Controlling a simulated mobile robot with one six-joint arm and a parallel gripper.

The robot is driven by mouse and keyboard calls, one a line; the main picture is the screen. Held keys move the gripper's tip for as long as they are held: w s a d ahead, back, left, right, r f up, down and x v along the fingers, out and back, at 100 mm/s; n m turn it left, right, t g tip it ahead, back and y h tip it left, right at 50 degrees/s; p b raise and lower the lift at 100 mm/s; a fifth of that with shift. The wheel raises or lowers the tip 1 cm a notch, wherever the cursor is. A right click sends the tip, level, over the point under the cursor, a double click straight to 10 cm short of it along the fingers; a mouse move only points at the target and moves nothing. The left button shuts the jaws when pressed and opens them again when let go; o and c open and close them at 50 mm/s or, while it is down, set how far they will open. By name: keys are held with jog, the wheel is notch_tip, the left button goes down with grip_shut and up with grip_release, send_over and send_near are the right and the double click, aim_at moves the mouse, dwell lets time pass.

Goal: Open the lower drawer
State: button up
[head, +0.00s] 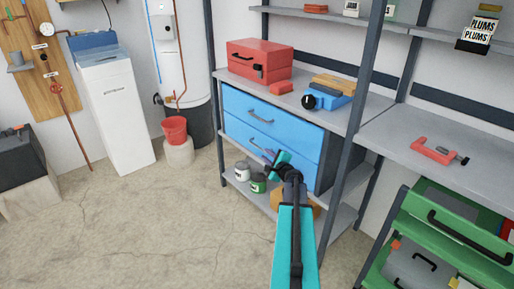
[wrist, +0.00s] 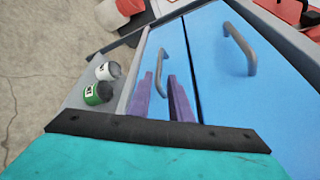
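A blue drawer unit stands on the rack, with an upper drawer (head: 240,105) and a lower drawer (head: 240,134). Both fronts look closed. In the wrist view the picture is turned, so the lower drawer (wrist: 176,38) is the left panel and the upper drawer (wrist: 215,80) the right. The lower drawer's grey handle (wrist: 161,70) shows between the two purple fingertips of my gripper (wrist: 160,78). The fingers are open and apart, one on each side of the handle's near end; contact is not visible. In the head view my gripper (head: 269,155) is at the lower drawer's front.
A white can (head: 242,171) and a green can (head: 258,183) stand on the shelf below the drawers. A dark rack post (head: 352,125) rises right of the unit. A green drawer cabinet (head: 450,235) is at the right. The floor (head: 170,220) in front is clear.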

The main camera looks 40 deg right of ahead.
aim_at(257, 146)
jog(key=shift+x, duration=6.45)
jog(key=shift+a, duration=0.1)
grip_shut()
